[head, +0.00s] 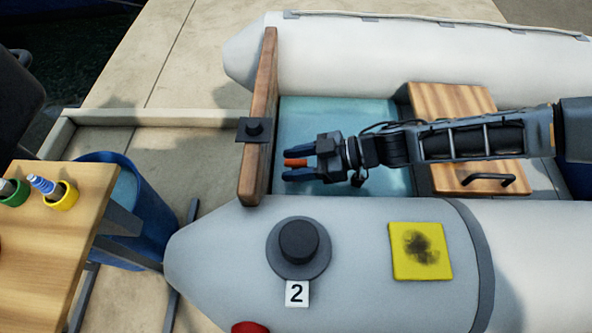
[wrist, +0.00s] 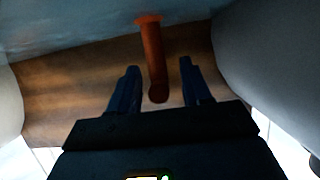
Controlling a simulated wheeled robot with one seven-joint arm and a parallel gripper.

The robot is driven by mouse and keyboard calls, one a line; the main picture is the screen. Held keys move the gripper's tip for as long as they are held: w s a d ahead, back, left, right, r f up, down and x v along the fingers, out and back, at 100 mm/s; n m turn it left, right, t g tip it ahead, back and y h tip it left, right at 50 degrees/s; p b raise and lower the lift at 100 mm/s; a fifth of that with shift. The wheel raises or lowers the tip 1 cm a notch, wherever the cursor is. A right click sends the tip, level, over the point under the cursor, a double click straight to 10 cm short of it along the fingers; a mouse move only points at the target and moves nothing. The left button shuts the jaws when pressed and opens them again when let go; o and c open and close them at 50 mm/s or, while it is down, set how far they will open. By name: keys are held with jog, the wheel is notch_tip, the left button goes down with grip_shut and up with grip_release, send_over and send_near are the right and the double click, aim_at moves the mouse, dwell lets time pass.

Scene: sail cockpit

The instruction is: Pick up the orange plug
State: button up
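The orange plug (head: 296,162) shows between the two fingers of my gripper (head: 288,168), over the blue floor inside the boat near the wooden transom. In the wrist view the plug (wrist: 154,62) is a long orange stem with a wider end at the top. My gripper's fingers (wrist: 160,76) stand on either side of the lower stem, with a visible gap on both sides. The gripper is open. I cannot tell how the plug's wider end meets the blue surface.
The wooden transom (head: 259,115) with a dark bracket (head: 254,130) is just left of my gripper. Inflatable tubes flank the boat floor, one white (head: 400,55), one grey (head: 360,290). A wooden seat (head: 450,100) lies right. A table (head: 60,220) and blue bin (head: 140,210) stand left.

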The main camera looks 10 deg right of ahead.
grip_shut()
jog(key=shift+r, duration=0.1)
dwell(0.3)
